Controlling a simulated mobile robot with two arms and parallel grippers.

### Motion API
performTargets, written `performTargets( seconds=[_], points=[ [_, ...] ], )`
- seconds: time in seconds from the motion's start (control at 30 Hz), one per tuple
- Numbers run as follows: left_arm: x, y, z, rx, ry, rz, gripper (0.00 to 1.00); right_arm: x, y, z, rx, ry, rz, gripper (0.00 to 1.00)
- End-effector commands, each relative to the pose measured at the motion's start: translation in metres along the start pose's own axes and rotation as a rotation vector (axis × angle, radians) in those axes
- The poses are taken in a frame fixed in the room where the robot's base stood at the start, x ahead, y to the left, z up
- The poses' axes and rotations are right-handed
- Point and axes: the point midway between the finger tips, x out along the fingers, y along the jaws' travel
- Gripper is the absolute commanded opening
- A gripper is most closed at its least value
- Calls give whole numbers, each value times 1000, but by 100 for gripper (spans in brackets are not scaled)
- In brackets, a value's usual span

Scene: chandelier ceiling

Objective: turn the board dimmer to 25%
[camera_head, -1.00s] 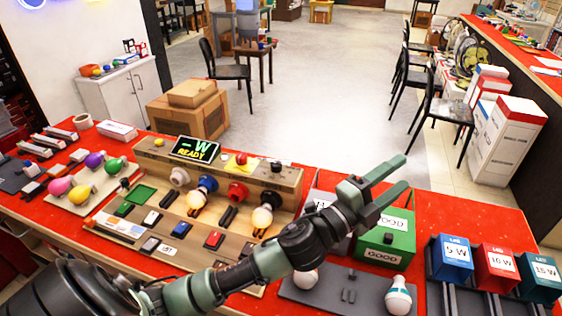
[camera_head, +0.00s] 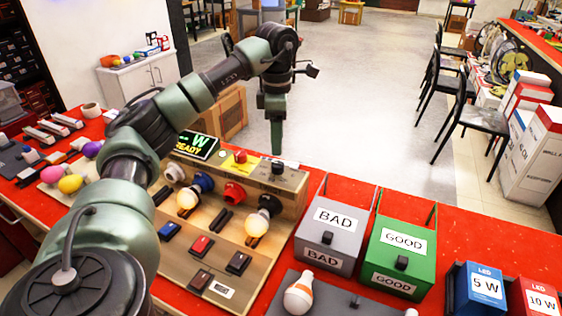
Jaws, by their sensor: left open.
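The wooden test board (camera_head: 262,190) stands on the red table, with sockets, several bulbs and switches on its front. A small black knob (camera_head: 277,168), which looks like the dimmer, sits on the board's top ledge at the right. Its setting is too small to read. My left gripper (camera_head: 277,148) points straight down just above this knob. Its fingers are open but seen edge-on, one hiding the other. I cannot tell whether they touch the knob. The display (camera_head: 197,146) reads "-W READY", partly covered by my left arm. My right gripper is out of view.
A red button (camera_head: 240,157) sits left of the knob. Grey "BAD" (camera_head: 325,240) and green "GOOD" (camera_head: 398,262) boxes stand to the right. A white bulb (camera_head: 299,294) lies in front. Blue "5 W" (camera_head: 484,288) and red "10 W" boxes are at far right.

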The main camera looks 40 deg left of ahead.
Motion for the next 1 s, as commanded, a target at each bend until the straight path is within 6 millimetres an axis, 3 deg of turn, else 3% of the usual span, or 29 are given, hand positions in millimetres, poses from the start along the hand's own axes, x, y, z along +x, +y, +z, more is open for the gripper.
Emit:
performTargets(
  seconds=[0.43,0.83,0.87,1.0],
  points=[
    [64,-1,-1,-1,4,-3,52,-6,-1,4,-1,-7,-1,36],
    [74,-1,0,0,1,-1,52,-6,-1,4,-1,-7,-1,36],
    [74,-1,0,0,1,-1,46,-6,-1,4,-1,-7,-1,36],
    [74,-1,0,0,0,-1,8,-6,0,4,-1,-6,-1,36]
  ],
)
